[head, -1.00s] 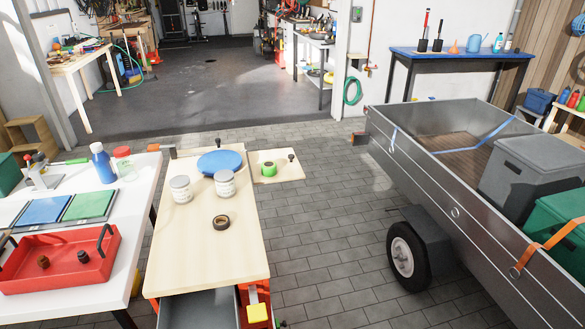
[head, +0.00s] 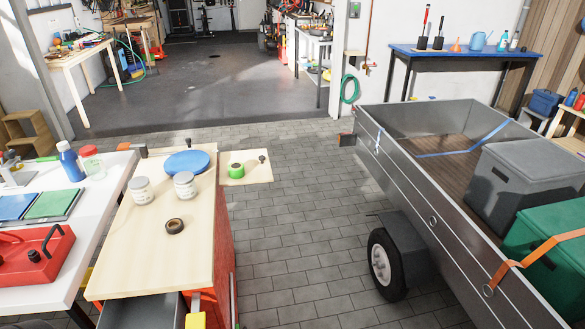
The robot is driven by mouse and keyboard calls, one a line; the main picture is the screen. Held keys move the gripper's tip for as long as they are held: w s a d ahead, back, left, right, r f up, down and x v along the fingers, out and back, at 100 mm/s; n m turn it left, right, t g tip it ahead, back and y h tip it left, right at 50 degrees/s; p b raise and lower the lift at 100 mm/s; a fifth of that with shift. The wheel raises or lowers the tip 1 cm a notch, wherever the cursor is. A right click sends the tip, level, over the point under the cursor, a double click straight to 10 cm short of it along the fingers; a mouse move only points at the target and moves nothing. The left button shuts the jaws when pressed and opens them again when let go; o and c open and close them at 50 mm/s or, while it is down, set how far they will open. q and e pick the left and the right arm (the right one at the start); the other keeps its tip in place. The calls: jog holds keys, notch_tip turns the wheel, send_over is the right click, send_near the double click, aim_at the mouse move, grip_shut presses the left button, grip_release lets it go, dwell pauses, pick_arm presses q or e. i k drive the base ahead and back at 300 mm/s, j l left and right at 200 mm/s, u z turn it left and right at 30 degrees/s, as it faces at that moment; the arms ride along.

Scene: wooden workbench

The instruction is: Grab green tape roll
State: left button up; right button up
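The green tape roll (head: 236,171) lies on a small pale wooden side shelf (head: 258,175) that juts out to the right of the wooden workbench (head: 150,245), near its far end. A dark brown tape roll (head: 175,226) lies on the middle of the workbench top. Neither of my grippers is in the head view.
Two white-lidded cans (head: 141,190) and a blue disc (head: 187,162) stand on the workbench. A white table (head: 90,215) with a red tray (head: 30,262) is at left. A metal trailer (head: 400,170) stands at right. Paved floor (head: 300,230) between bench and trailer is clear.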

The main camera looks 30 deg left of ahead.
aim_at(236, 170)
jog(key=i+l+z, duration=0.3)
jog(key=i, duration=0.25)
jog(key=i+u, duration=0.15)
jog(key=u, duration=0.3)
jog(key=i+u, duration=0.2)
jog(key=u, duration=0.25)
jog(key=i+u, duration=0.15)
jog(key=u, duration=0.3)
jog(key=i+u, duration=0.25)
jog(key=u, duration=0.2)
jog(key=i+l+u, duration=0.1)
jog(key=u, duration=0.4)
jog(key=i+l+u, duration=0.25)
jog(key=u, duration=0.2)
jog(key=i+l+u, duration=0.25)
jog(key=u, duration=0.25)
jog(key=i+l+u, duration=0.1)
jog(key=l+u, duration=0.35)
jog(key=j, duration=0.1)
